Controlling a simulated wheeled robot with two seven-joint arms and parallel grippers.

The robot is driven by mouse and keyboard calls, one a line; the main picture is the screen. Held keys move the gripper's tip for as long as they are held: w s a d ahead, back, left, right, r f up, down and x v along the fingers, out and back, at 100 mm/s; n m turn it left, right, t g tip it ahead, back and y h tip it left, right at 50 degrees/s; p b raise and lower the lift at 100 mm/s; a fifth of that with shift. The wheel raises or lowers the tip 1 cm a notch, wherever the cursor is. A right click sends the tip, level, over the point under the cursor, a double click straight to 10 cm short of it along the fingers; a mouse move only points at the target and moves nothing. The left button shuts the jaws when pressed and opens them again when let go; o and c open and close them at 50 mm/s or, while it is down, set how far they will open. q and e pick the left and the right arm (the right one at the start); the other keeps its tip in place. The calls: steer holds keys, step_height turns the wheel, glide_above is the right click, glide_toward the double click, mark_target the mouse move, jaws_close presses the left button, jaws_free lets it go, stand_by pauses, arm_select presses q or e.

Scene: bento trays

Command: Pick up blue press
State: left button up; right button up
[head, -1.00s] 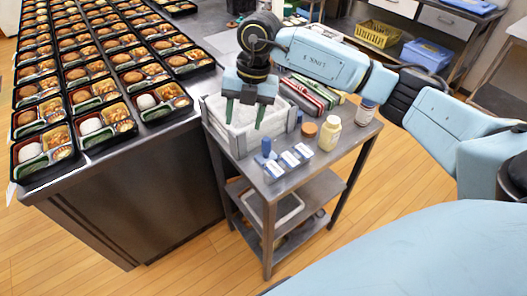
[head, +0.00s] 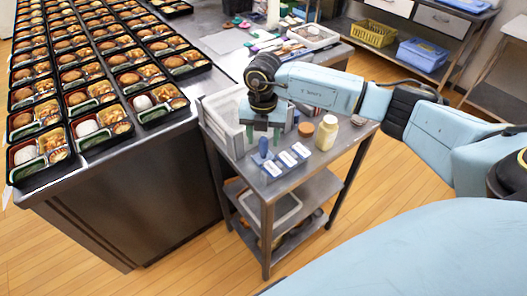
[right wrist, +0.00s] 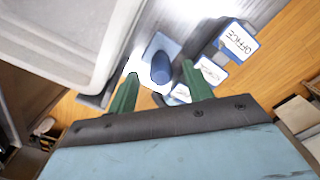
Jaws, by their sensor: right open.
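The blue press (head: 263,152), an upright knob on a flat blue base, stands on the top of the small metal cart. It also shows in the right wrist view (right wrist: 161,66). My right gripper (head: 263,136) is open just above and behind it in the head view. In the right wrist view its two green fingers (right wrist: 160,74) are apart, with the knob appearing between their tips. I cannot tell the exact height left between them. My left gripper is not in view.
Blue-and-white labelled blocks (head: 285,159) stand close beside the press. A white bin (head: 222,108) is at the cart's left. A cream bottle (head: 327,133) and a brown-topped jar (head: 306,130) stand to the right. Bento trays (head: 95,125) cover the counter at left.

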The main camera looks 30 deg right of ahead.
mark_target(264, 150)
steer(key=shift+f, duration=1.3)
steer(key=c, duration=1.1)
steer(key=shift+r, duration=0.1)
